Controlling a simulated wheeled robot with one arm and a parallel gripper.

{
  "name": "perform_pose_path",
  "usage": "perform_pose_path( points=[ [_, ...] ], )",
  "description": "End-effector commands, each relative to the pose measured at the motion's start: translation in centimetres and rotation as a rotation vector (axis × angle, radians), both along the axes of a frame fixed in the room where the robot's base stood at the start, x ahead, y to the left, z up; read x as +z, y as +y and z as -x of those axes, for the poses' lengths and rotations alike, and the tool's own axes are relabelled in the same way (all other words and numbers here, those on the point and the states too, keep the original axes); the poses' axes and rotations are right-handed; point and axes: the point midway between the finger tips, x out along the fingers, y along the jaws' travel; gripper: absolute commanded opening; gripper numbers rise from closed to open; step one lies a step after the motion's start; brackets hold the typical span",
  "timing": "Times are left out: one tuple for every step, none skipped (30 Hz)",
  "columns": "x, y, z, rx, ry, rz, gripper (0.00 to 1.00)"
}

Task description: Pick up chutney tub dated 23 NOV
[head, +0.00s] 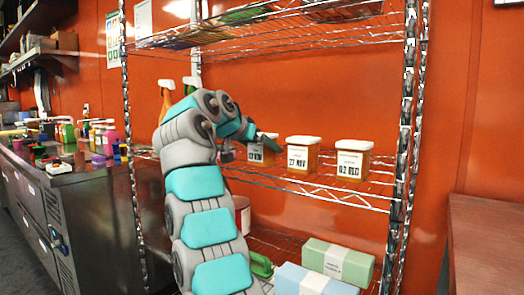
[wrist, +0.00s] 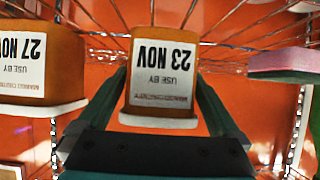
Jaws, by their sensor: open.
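The orange chutney tub (wrist: 162,50) with a white lid and a label reading 23 NOV shows upside down in the wrist view. In the head view the same tub (head: 256,154) stands leftmost of three on the middle wire shelf, partly hidden by my gripper. My gripper (head: 250,143) is open at that tub. In the wrist view the fingers of my gripper (wrist: 162,82) are on either side of the tub; I cannot tell whether they touch it. Nothing is lifted.
A 27 NOV tub (head: 303,155) stands close beside it, and a 02 DEC tub (head: 353,160) farther right. A pink and green block (wrist: 283,63) is on the tub's other side. A wire shelf (head: 285,30) lies above; green (head: 338,262) and blue (head: 312,281) boxes sit below.

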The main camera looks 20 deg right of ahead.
Motion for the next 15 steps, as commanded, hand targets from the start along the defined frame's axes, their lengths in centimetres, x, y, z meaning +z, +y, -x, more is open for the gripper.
perform_pose_path(
  points=[
    [0.05, 0.04, 0.02, 0.001, 0.000, 0.000, 1.00],
    [0.04, 0.06, 0.01, 0.001, 0.000, 0.000, 1.00],
    [0.04, 0.05, 0.02, 0.001, 0.000, 0.000, 1.00],
    [0.06, 0.06, 0.03, 0.001, 0.000, 0.000, 0.98],
    [0.05, 0.06, 0.03, 0.001, 0.000, 0.000, 0.94],
    [0.05, 0.06, 0.03, 0.001, 0.000, 0.000, 0.90],
    [0.05, 0.07, 0.03, 0.001, 0.000, 0.000, 0.86],
    [0.05, 0.06, 0.03, 0.001, 0.000, 0.000, 0.83],
    [0.05, 0.07, 0.03, 0.001, 0.000, 0.000, 0.79],
    [0.04, 0.08, 0.03, 0.001, 0.000, 0.000, 0.75],
    [0.05, 0.07, 0.03, 0.001, 0.000, 0.000, 0.72],
    [0.05, 0.08, 0.03, 0.001, 0.000, 0.000, 0.67],
    [0.05, 0.08, 0.03, 0.001, 0.000, 0.000, 0.64],
    [0.04, 0.07, 0.04, 0.000, 0.001, -0.001, 0.61],
    [0.03, 0.08, 0.03, 0.000, 0.001, 0.000, 0.56]
  ],
)
